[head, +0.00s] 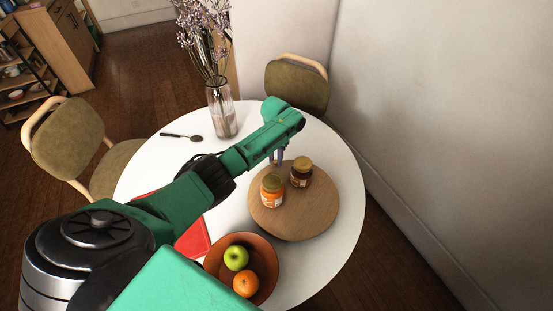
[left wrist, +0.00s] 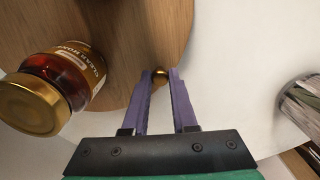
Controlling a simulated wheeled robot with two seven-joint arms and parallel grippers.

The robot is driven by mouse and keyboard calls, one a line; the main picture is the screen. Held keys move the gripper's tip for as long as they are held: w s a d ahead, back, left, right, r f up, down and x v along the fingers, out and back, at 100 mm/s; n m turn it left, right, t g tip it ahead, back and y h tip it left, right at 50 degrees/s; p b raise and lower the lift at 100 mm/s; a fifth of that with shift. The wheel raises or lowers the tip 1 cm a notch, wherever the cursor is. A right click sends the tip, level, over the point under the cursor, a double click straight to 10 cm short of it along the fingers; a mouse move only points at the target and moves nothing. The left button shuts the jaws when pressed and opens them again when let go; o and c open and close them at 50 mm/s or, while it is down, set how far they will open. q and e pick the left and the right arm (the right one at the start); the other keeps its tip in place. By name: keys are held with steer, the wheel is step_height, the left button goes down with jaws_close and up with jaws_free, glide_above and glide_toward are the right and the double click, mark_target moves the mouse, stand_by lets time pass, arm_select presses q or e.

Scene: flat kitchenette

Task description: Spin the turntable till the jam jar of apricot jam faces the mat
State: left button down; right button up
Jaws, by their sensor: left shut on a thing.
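The round wooden turntable (head: 310,217) stands on the white table. On it are a jar with orange contents (head: 271,191), which looks like the apricot jam, and a darker jar (head: 301,173) behind it to the right. The left wrist view shows a dark red jar with a gold lid (left wrist: 50,85). My left gripper (head: 277,159) is at the turntable's far edge. Its purple fingers (left wrist: 160,85) are shut on a small brass knob (left wrist: 160,74) at the rim. The red mat (head: 194,241) is partly hidden by my arm.
A terracotta bowl (head: 214,258) with a green apple (head: 236,257) and an orange (head: 246,284) stands close to the turntable's near left. A glass vase of flowers (head: 222,110) and a spoon (head: 182,137) are at the back. The wall is on the right.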

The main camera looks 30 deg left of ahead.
arm_select(q)
steer(key=c, duration=0.7)
jaws_free()
steer(key=shift+r, duration=0.1)
steer(key=shift+r, duration=0.4)
step_height(320, 180, up, 14)
steer(key=shift+f, duration=0.15)
